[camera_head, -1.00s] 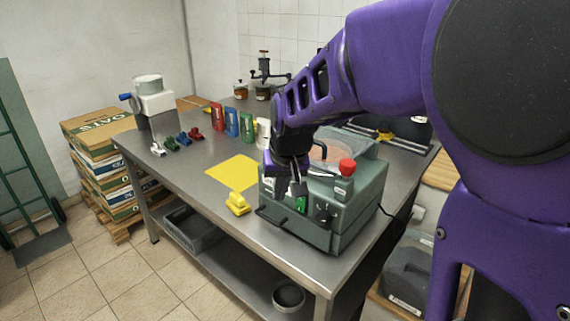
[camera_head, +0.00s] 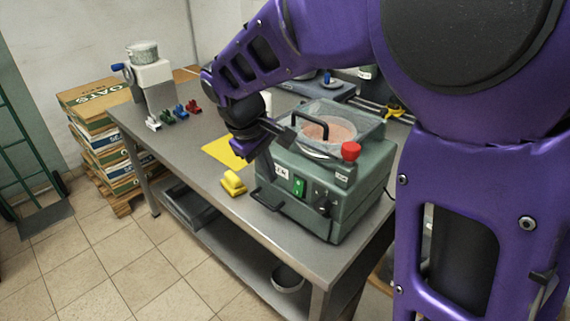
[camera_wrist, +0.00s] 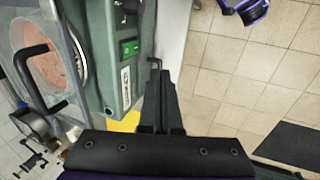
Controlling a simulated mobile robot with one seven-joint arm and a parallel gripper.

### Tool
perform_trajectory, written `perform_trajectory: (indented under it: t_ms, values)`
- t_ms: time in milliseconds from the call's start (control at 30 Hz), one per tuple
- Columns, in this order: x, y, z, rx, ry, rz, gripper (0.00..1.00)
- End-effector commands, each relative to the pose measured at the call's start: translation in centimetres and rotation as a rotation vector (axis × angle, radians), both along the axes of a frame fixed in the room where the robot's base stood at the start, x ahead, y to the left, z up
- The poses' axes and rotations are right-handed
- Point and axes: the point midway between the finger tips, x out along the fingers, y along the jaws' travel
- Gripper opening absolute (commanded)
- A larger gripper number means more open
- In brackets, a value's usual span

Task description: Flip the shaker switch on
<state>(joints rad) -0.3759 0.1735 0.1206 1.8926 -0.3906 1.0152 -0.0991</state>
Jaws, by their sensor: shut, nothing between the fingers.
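The shaker (camera_head: 342,205) is a grey-green box at the near right end of the steel table, with a clear lid over a round pan of reddish material. Its green switch (camera_head: 299,186) is on the front face beside a white label; it also shows in the wrist view (camera_wrist: 130,47). Which way the switch is tipped is too small to tell. My gripper (camera_head: 287,136) is shut and empty, above the shaker's front left edge and apart from the switch. In the wrist view my gripper (camera_wrist: 165,78) has its fingers together, beside the front face.
A red knob (camera_head: 351,151) stands on the shaker's top right. A yellow block (camera_head: 233,182) sits on the table left of the shaker, near a yellow mat (camera_head: 222,150). Small coloured pieces (camera_head: 180,112) and a white-based machine (camera_head: 153,80) stand farther left. Floor in front is clear.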

Motion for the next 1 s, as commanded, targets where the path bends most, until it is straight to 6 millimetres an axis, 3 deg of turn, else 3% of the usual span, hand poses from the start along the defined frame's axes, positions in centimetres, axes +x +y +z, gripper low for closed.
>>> perform_trajectory:
  t_ms: [167,600,800,1000]
  values:
    - [0.3,-0.4,-1.7,-0.001,0.004,-0.002,0.00]
    - [2.4,-2.5,-10.0,-0.001,0.003,-0.004,0.00]
    - [4.4,-4.5,-9.9,0.002,0.000,-0.004,0.00]
    - [5.1,-5.0,-10.0,0.001,-0.001,-0.002,0.00]
